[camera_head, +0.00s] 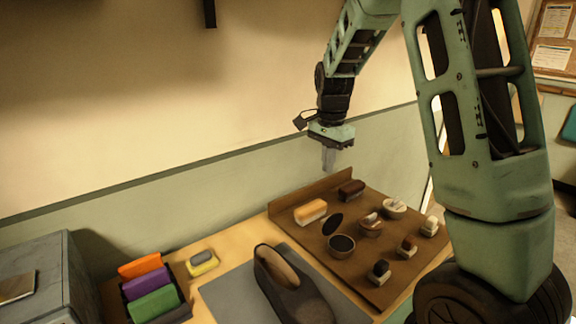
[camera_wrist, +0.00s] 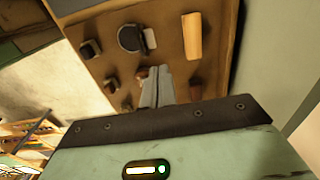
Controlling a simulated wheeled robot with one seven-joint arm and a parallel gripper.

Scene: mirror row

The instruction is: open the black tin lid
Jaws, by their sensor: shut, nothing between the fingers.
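The black tin (camera_head: 342,246) sits on the brown board, and its round dark contents show from above. Its lid (camera_head: 332,223) shows as a dark tilted disc at the tin's back edge, off the opening; whether it is still joined there I cannot tell. My gripper (camera_head: 328,162) is shut and empty, above the board's back edge and apart from the tin.
A dark shoe (camera_head: 288,285) lies on the grey mat (camera_head: 232,296). Coloured cloths (camera_head: 147,284) stand left.

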